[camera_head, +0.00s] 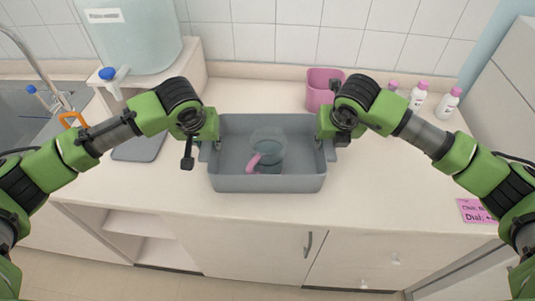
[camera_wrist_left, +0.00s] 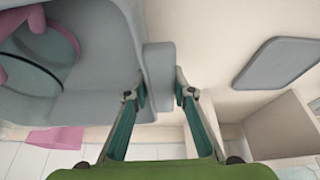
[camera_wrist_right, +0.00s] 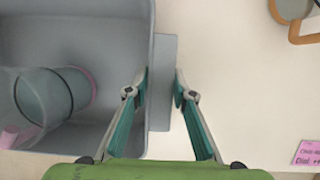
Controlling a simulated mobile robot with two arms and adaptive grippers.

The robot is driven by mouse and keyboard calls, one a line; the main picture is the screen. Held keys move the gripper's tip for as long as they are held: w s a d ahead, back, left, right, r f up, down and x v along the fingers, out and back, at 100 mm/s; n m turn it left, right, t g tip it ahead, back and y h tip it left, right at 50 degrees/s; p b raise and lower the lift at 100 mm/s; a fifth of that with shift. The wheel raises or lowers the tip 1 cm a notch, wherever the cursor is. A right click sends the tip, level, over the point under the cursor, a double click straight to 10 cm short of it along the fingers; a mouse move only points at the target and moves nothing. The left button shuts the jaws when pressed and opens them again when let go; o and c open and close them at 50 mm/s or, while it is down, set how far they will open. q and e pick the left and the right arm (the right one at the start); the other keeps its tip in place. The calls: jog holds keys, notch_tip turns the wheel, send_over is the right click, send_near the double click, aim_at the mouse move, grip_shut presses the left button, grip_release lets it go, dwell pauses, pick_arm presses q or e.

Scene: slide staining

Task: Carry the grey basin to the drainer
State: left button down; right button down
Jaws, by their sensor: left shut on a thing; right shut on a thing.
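The grey basin (camera_head: 267,184) is at the middle of the counter, with a clear glass vessel (camera_head: 268,148) with a pink part inside it. My left gripper (camera_head: 209,145) is shut on the basin's left side lug, which shows between its fingers in the left wrist view (camera_wrist_left: 159,85). My right gripper (camera_head: 328,145) is shut on the right side lug, also seen in the right wrist view (camera_wrist_right: 162,85). The basin looks level; I cannot tell whether it touches the counter. A flat grey mat (camera_head: 138,150), possibly the drainer, lies left of it.
A pink tub (camera_head: 320,95) stands behind the basin. White bottles (camera_head: 418,96) with pink caps stand at the back right. A large bluish container (camera_head: 125,35) with a tap and a sink (camera_head: 25,115) are at the left. The counter right of the basin has free room.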

pick_arm(q)
jog(key=shift+w+r, duration=0.1)
jog(key=shift+r, duration=0.1)
pick_arm(e)
jog(key=shift+w+r, duration=0.1)
jog(key=shift+r, duration=0.1)
